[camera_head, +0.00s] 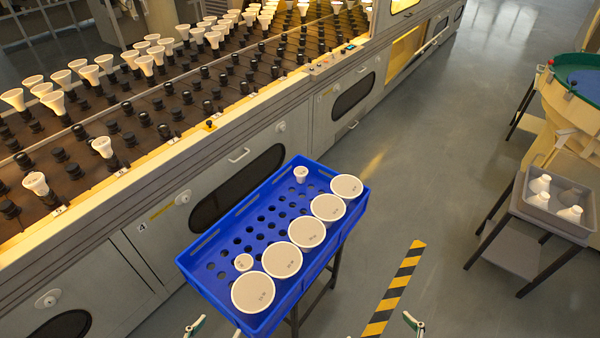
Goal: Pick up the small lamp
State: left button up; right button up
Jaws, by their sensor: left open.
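Two small lamps are in the blue tray. One small white lamp (300,174) stands at the far end, with its narrow neck showing below the face. The other small lamp (244,262) sits near the close end, with its round face up. My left gripper (216,330) is open and empty at the bottom edge; only its fingertips show, below and in front of the tray. Part of my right gripper (413,323) shows at the bottom edge, right of the tray; most of it is cut off.
The blue tray (213,242) also holds several large lamps (307,231) along its right side and many empty holes. A long burn-in machine (155,205) with lamps in sockets stands behind it. A grey bin (545,200) with white bulbs is at right. Floor between is clear.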

aim_at(301, 171)
jog(key=u, duration=1.15)
jog(key=l+u, duration=0.15)
jog(key=l, duration=0.35)
jog(key=l+u, duration=0.1)
jog(key=l, duration=0.4)
jog(key=k+l+u, duration=0.15)
jog(key=l, duration=0.35)
jog(key=l+u, duration=0.1)
jog(key=l, duration=0.4)
jog(key=k+l+u, duration=0.15)
jog(key=l, duration=0.3)
jog(key=k+l+u, duration=0.15)
jog(key=l, duration=0.35)
